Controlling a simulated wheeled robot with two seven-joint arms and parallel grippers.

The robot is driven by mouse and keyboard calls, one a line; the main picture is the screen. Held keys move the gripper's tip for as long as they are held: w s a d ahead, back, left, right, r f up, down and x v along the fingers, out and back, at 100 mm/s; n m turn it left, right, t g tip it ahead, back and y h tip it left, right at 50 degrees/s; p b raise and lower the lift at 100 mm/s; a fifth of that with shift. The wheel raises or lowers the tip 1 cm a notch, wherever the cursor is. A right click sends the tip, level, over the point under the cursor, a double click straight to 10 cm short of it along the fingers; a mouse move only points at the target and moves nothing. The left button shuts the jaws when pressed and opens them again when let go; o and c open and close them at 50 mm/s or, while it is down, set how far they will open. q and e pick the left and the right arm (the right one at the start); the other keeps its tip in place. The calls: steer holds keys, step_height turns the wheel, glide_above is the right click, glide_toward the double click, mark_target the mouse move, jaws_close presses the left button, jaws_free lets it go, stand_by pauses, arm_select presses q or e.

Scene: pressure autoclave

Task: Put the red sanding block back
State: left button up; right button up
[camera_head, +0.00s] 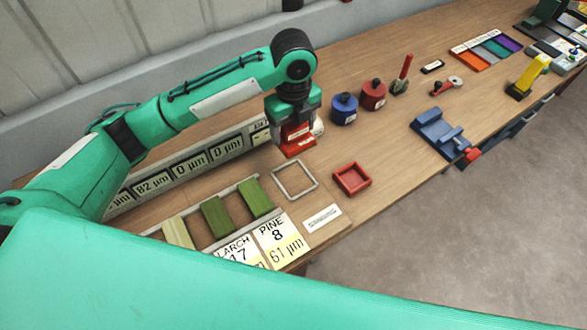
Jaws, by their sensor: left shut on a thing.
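My left gripper (295,116) points down and is shut on the red sanding block (297,141). The block hangs above the workbench (400,185), behind an empty pale square frame (295,180). A small red square tray (351,179) with a raised rim sits on the bench to the right of the pale frame and looks empty. I cannot tell exactly how high the block is above the bench. My right gripper is not in view.
Green wood blocks (217,216) and label cards (277,240) lie front left. A display strip (190,166) stands behind them. A blue pot (344,108) and red pot (373,94) stand right of the gripper. A blue fixture (439,134) sits near the front edge.

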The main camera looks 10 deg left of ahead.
arm_select(q)
step_height(320, 180, down, 15)
steer(key=p, duration=0.3)
steer(key=shift+f, duration=0.6)
steer(key=shift+f, duration=0.35)
steer(key=shift+f, duration=0.25)
steer(key=o, duration=1.5)
steer(key=shift+c, duration=0.2)
